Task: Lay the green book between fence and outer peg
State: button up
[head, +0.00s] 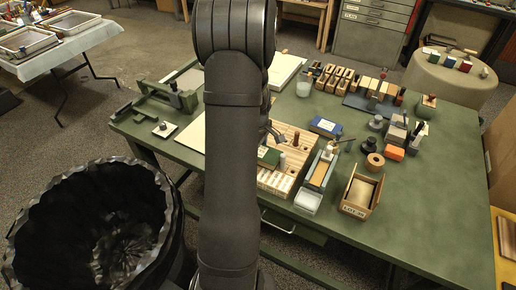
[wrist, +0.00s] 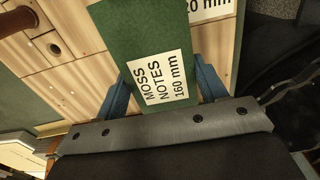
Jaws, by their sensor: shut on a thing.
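The green book (wrist: 140,35) carries a white label reading "MOSS NOTES 160 mm". My gripper (wrist: 167,82) is shut on it, with a blue finger at each side. In the head view the green book (head: 268,157) shows just right of my arm, over the pale wooden board (head: 268,179). A brown peg (head: 283,161) stands close to its right, and another peg (head: 296,139) stands farther back. In the wrist view a dark round peg (wrist: 20,20) stands on the board (wrist: 85,82). I cannot tell the fence apart, nor whether the book touches the board.
A blue book (head: 325,127) lies behind the board. A narrow blue tray (head: 321,170) and an open wooden box (head: 361,190) stand to its right. An orange block (head: 394,153) and several dark weights are farther right. The table's right front (head: 430,210) is clear.

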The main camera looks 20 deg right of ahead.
jog(key=shift+f, duration=0.25)
jog(key=o, duration=1.1)
notch_tip(320, 180, up, 13)
notch_tip(320, 180, down, 13)
jog(key=shift+f, duration=0.1)
jog(key=shift+r, duration=0.35)
dwell(0.3)
